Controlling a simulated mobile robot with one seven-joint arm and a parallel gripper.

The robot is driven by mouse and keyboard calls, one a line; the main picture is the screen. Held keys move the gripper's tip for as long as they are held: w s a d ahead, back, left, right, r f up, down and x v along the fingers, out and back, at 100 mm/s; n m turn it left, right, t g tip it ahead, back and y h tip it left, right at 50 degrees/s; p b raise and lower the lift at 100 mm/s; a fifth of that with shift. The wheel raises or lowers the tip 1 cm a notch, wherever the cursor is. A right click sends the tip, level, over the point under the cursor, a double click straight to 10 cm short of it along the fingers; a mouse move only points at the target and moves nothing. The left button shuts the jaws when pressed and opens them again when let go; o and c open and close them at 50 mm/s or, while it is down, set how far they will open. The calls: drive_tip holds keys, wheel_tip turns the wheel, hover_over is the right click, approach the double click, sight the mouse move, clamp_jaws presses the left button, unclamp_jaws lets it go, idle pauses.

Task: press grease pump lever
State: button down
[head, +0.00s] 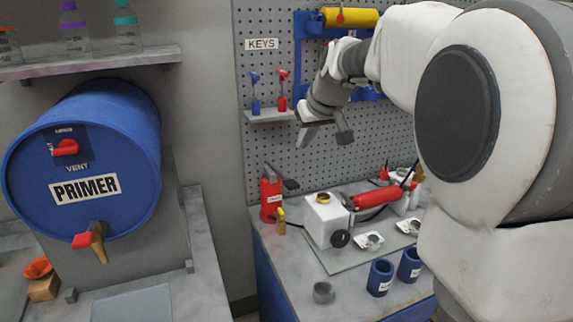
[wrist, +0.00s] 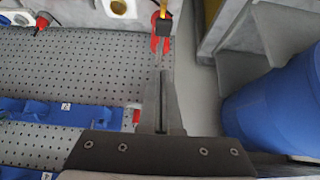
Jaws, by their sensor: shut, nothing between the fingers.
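The grease pump (head: 270,198) is a red upright body with a white label, standing at the back left corner of the bench. Its dark lever (head: 288,183) sticks out to the right near its top. My gripper (head: 308,134) is shut and empty, in the air above the pump and in front of the pegboard, clearly apart from the lever. In the wrist view the shut fingers (wrist: 162,85) point up the picture. The red pump (wrist: 160,45) shows beyond their tips, with a dark piece (wrist: 164,25) over part of it.
A white container (head: 325,220) with a brass cap stands right of the pump, with a red-handled tool (head: 378,197) behind. Blue cups (head: 380,278) stand in front. A small pegboard shelf (head: 270,116) holds two keys near my gripper. A blue primer drum (head: 85,160) is at left.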

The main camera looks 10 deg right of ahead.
hover_over(291, 181)
drive_tip(key=s, duration=0.2)
wheel_tip(291, 181, down, 8)
drive_tip(key=shift+w+d+f+p, duration=0.15)
drive_tip(key=shift+f+p, duration=0.1)
drive_tip(key=shift+p, duration=0.15)
drive_tip(key=shift+s+f, duration=0.15)
drive_tip(key=shift+f, duration=0.45)
drive_tip(key=shift+s+f, duration=0.15)
drive_tip(key=shift+f, duration=0.45)
drive_tip(key=shift+s+f, duration=0.1)
drive_tip(key=shift+f, duration=0.5)
